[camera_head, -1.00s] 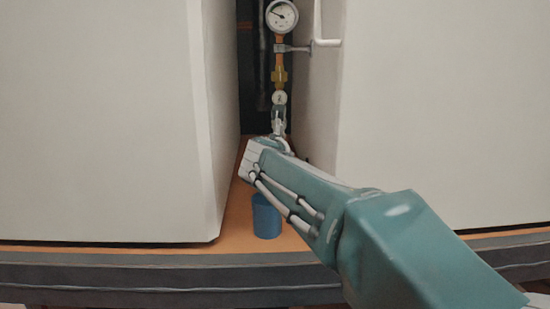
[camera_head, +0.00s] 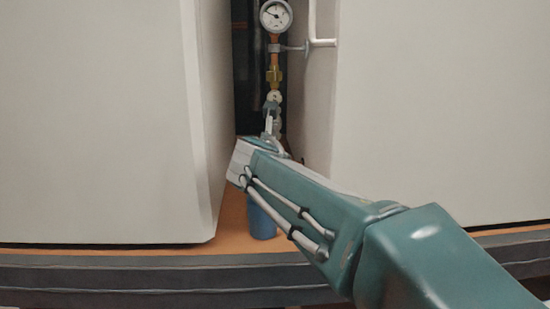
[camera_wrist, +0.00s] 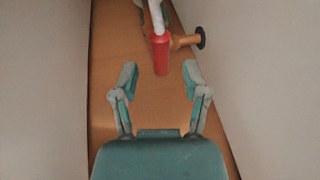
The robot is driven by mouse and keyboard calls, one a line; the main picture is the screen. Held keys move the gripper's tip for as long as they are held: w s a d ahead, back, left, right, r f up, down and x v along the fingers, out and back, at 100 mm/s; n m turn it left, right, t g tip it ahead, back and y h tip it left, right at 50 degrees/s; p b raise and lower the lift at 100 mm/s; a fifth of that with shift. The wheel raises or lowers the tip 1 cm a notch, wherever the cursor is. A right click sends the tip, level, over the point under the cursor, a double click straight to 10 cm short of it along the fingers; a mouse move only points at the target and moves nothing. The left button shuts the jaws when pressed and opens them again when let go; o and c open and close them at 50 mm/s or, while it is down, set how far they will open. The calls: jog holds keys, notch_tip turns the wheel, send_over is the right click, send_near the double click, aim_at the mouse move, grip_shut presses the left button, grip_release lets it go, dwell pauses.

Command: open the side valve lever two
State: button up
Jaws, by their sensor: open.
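In the wrist view a red sleeve (camera_wrist: 160,54), likely the lever's grip, hangs from a pale rod, with an orange pipe stub (camera_wrist: 184,41) beside it. My gripper (camera_wrist: 159,66) is open, with one finger left and one right of the red sleeve in the picture. I cannot tell whether the sleeve is between them in depth; no contact shows. In the head view my gripper (camera_head: 271,112) reaches into the gap, in front of the vertical pipe's lower part. The red sleeve does not show there, apparently hidden behind my arm.
Pale cabinets stand left (camera_head: 95,120) and right (camera_head: 440,110), leaving a narrow gap. A pressure gauge (camera_head: 276,15) and a brass fitting (camera_head: 274,75) sit higher on the pipe. A blue cylinder (camera_head: 261,222) stands on the orange floor, partly behind my arm.

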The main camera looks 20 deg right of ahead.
jog(key=v, duration=0.8)
jog(key=shift+s, duration=0.25)
jog(key=shift+a+r, duration=0.1)
jog(key=c, duration=0.3)
jog(key=shift+c, duration=0.2)
jog(key=s+a, duration=0.4)
jog(key=s, duration=1.2)
